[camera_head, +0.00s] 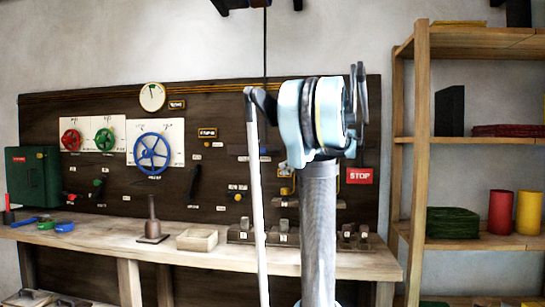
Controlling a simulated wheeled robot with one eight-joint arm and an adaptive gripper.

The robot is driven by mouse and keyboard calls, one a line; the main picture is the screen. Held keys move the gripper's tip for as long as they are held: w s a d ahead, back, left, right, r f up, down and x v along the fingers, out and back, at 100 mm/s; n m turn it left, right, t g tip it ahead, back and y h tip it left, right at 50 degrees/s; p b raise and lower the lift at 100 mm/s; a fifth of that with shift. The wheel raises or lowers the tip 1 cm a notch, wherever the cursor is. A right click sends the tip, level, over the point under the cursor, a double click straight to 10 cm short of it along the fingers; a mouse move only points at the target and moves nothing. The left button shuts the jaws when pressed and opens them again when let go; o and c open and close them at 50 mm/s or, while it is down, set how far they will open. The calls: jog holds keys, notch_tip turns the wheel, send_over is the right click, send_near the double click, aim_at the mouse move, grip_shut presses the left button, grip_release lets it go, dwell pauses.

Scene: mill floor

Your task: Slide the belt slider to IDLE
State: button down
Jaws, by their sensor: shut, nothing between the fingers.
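The dark wall panel (225,125) stands behind the workbench and carries wheels, levers and small labels. A short dark horizontal bar (254,158) with small parts near it is on the panel, partly behind my arm. It may be the belt slider, but its label and position are too small to read. My arm stands upright in front of the panel's right part and hides some of it. My gripper (357,82) seems to be the thin dark pair of fingers beside the light-blue joint, seen edge-on, close together and empty. It appears well apart from the bar.
Red (70,140), green (105,139) and blue (152,153) handwheels are at left. A red STOP sign (360,176) is right of my arm. The workbench (100,236) holds a wooden tray (197,240) and weights. Shelving (422,150) stands at right.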

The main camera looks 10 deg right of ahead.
aim_at(264, 150)
jog(key=w+d+r+m+t+y, duration=0.2)
jog(key=w+d+r+m, duration=0.1)
jog(key=w+d+r, duration=0.2)
jog(key=d+r, duration=0.2)
jog(key=d, duration=0.1)
jog(key=shift+w+d+r+m, duration=0.15)
jog(key=shift+w+r+m, duration=0.05)
jog(key=shift+r+m, duration=0.1)
jog(key=x, duration=1.4)
jog(key=shift+r, duration=0.1)
